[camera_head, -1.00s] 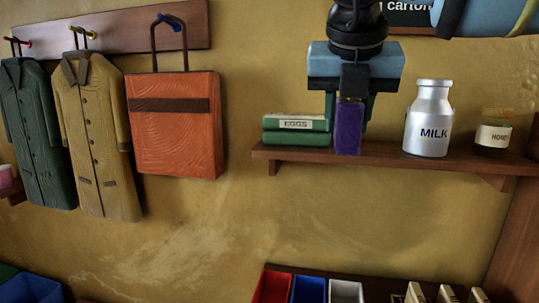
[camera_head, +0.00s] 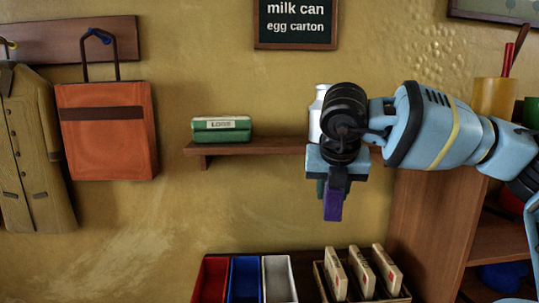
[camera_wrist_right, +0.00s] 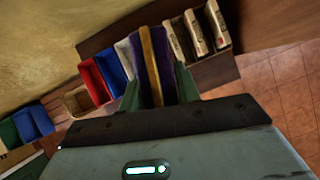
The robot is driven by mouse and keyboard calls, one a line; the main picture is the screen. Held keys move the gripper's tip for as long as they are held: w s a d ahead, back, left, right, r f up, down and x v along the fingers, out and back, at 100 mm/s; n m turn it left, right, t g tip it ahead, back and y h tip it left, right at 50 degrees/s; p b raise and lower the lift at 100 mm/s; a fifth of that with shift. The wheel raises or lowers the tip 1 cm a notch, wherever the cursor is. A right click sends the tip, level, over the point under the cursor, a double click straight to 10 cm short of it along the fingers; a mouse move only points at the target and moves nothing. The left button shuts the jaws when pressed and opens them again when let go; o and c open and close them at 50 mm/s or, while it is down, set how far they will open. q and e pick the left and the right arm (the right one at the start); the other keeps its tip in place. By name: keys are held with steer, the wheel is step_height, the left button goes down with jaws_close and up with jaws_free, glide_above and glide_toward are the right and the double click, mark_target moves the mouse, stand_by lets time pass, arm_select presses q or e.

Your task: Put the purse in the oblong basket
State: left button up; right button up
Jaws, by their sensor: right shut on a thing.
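My right gripper (camera_head: 335,184) is shut on a narrow purple thing (camera_head: 333,207), which looks like the purse. It hangs in the air, its lower end below the upper shelf's line. In the right wrist view the purple thing (camera_wrist_right: 146,70) has a yellow stripe and stands between the two green fingers (camera_wrist_right: 158,92). A tan open container (camera_wrist_right: 75,102), possibly the oblong basket, lies left of the bins in that view; its shape is partly hidden. My left gripper is not in view.
Red (camera_head: 211,280), blue (camera_head: 246,279) and white bins (camera_head: 279,279) stand below, beside a box of upright slabs (camera_head: 362,272). A green egg carton (camera_head: 221,130) sits on the wall shelf (camera_head: 255,147); my arm partly hides the milk can (camera_head: 316,112). An orange bag (camera_head: 107,145) hangs left.

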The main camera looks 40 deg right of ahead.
step_height(320, 180, down, 17)
steer(key=s+a+n+t+y, duration=0.1)
steer(key=s+n, duration=0.2)
steer(key=w+a+f+m+g+y, duration=0.2)
steer(key=a+m+g, duration=0.3)
steer(key=a+m, duration=0.8)
steer(key=w+a+f+m+g+y, duration=0.1)
steer(key=a+m+g, duration=0.4)
steer(key=a+m, duration=0.8)
step_height(320, 180, down, 2)
steer(key=w+m, duration=0.1)
steer(key=m, duration=0.1)
steer(key=shift+w+a+f+m+g+y, duration=0.2)
steer(key=shift+a+m+g+y, duration=0.1)
steer(key=shift+y, duration=0.1)
